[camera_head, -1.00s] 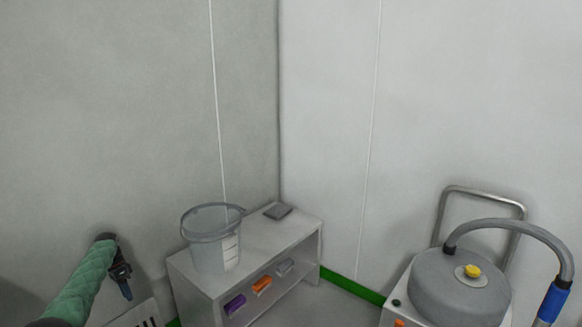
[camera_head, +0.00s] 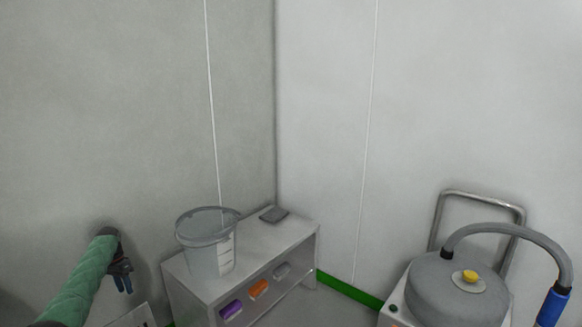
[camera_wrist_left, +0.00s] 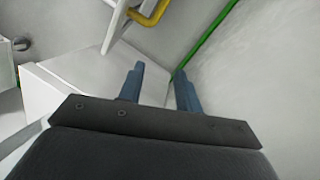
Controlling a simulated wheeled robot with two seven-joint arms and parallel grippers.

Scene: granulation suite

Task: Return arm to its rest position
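My left arm comes in from the lower left in a green sleeve. Its gripper (camera_head: 123,279) hangs pointing down, left of the bench and apart from it. In the left wrist view the two blue fingers of the left gripper (camera_wrist_left: 160,88) stand apart with nothing between them. My right gripper is in neither view.
A clear bucket (camera_head: 208,258) and a small grey pad (camera_head: 274,214) stand on a metal bench (camera_head: 262,240). Purple, orange and grey items sit at its front. A grey vacuum unit (camera_head: 455,285) with a hose stands right. A yellow bar (camera_wrist_left: 148,14) shows in the wrist view.

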